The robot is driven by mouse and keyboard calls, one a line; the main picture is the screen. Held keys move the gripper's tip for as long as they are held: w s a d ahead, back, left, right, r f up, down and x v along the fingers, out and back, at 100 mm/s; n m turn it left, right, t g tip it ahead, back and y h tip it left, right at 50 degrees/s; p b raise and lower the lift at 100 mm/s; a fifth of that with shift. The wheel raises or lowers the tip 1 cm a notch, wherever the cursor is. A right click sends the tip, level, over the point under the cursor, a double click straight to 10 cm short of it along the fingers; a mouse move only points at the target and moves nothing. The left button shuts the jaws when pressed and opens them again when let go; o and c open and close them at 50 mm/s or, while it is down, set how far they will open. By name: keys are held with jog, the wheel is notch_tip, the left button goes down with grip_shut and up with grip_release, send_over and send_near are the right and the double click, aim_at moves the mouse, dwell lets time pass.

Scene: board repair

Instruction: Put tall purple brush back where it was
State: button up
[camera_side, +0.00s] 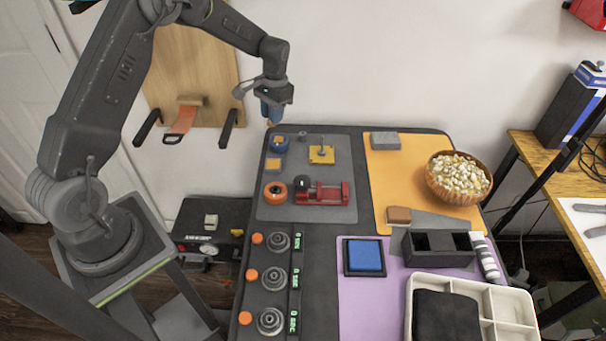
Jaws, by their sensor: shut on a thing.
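My gripper (268,97) is at the upper middle, raised above the back left corner of the work table. It is shut on a small blue upright thing (270,112) with a tan lower end. Most of this thing is hidden by the gripper, and I cannot tell whether it is the tall purple brush. No other clearly purple brush shows. A dark holder (435,262) with two square openings stands at the right middle of the table, and its openings look empty.
A grey mat (330,145) below my gripper carries a blue round part, an orange ring and a red vise (325,194). A wooden bowl (455,193) of popcorn, a blue pad (365,257) and a white compartment tray (505,322) are at right. Dials line the front left.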

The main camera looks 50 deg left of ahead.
jog(key=s+d+t, duration=0.1)
jog(key=s+d, duration=0.1)
jog(key=s, duration=0.4)
jog(key=w+d+f, duration=0.2)
jog(key=d, duration=0.1)
jog(key=w+d+f, duration=0.2)
jog(key=d, duration=0.2)
jog(key=w+d+f, duration=0.2)
jog(key=d+f, duration=0.1)
jog(key=shift+d, duration=0.2)
jog(key=shift+f, duration=2.05)
jog(key=shift+f, duration=0.2)
jog(key=o, duration=0.9)
